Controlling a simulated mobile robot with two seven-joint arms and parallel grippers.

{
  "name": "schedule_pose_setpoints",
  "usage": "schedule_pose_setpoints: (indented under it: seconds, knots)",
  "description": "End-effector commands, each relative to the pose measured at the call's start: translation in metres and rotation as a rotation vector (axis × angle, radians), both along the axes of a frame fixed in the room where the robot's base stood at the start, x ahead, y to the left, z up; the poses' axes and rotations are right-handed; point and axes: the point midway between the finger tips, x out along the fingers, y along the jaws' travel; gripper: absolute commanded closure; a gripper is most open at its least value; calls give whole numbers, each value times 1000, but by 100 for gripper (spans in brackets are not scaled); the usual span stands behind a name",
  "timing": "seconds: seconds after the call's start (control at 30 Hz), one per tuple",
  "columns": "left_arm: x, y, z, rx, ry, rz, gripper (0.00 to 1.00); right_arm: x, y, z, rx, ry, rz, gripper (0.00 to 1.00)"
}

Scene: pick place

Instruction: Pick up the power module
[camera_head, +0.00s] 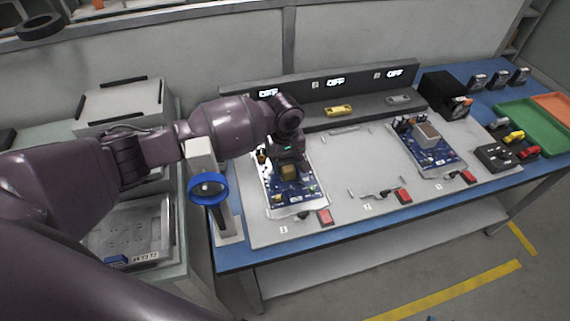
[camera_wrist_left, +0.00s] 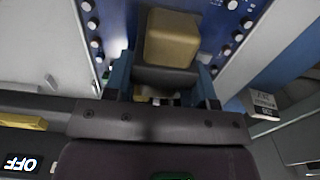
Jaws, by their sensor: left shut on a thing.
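A tan-gold block, which I take for the power module (camera_head: 289,172), is at the left blue circuit board (camera_head: 280,198). In the left wrist view the module (camera_wrist_left: 172,40) sits between the two fingers of my left gripper (camera_wrist_left: 165,78). In the head view my left gripper (camera_head: 288,160) reaches down over the far part of this board and is shut on the module. I cannot tell whether the module still touches the board. My right gripper is not in view.
A second blue board with a large grey-brown block (camera_head: 427,135) lies to the right. Red switches (camera_head: 325,216) line the front edge. A black box (camera_head: 445,95) and a green tray (camera_head: 535,125) are at the right. A blue ring on a stand (camera_head: 207,188) is close on the left.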

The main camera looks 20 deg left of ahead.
Motion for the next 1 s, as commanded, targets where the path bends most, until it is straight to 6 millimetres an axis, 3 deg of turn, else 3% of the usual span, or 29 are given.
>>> schedule_pose_setpoints:
  seconds: [0.27, 0.47, 1.0]
  knots:
    - [1, 0, 3, -1, -3, 0, 100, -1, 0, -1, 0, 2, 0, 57]
    - [2, 0, 21, -2, -6, 1, 100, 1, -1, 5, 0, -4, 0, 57]
    - [1, -1, 138, -2, -8, -1, 100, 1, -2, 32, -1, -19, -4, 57]
